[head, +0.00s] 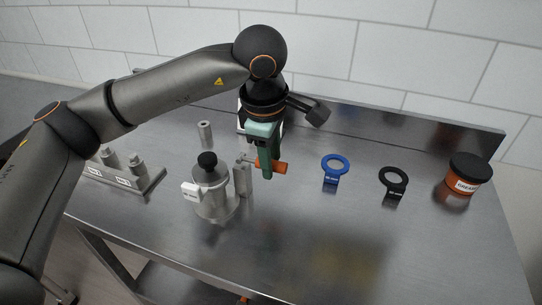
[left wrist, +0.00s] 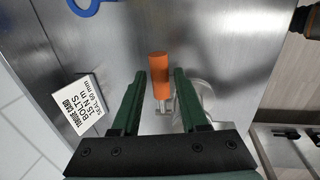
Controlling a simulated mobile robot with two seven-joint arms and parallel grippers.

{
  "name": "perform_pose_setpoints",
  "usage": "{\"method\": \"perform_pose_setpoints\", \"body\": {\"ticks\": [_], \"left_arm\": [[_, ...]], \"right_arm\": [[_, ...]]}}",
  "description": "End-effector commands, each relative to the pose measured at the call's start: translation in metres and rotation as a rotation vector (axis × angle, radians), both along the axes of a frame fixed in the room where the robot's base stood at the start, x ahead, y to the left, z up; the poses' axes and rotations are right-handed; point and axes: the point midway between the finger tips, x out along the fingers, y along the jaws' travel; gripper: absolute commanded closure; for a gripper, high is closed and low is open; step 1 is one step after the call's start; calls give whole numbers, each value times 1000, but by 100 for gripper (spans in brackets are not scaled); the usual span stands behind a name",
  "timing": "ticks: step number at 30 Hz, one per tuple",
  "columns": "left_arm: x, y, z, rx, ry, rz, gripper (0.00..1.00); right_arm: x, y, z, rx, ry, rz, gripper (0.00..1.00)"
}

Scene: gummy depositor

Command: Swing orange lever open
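The orange lever (head: 279,167) sticks out to the right of the grey metal depositor (head: 212,200), which has a black knob on top. My left gripper (head: 267,168) reaches down over the lever from above, its green fingers partly hiding it. In the left wrist view the orange lever (left wrist: 160,68) lies between the two green fingertips of my left gripper (left wrist: 160,74), with a visible gap on each side. The fingers are open and not closed on it. My right gripper is in neither view.
A blue ring (head: 330,178), a black ring (head: 393,190) and an orange jar with black lid (head: 466,182) stand to the right. Metal pieces on a rack (head: 144,185) stand at left. The table's front right is clear.

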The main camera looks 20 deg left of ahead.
Motion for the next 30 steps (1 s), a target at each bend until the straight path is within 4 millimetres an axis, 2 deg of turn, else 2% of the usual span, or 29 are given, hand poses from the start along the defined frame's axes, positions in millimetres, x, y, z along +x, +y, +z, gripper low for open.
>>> {"method": "perform_pose_setpoints", "body": {"ticks": [1,11,30], "left_arm": [[0,0,0,0,0,0,63],[0,0,0,0,0,0,100],[0,0,1,0,-1,0,100]], "right_arm": [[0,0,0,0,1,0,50],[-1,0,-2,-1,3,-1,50],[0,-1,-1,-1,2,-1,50]]}}
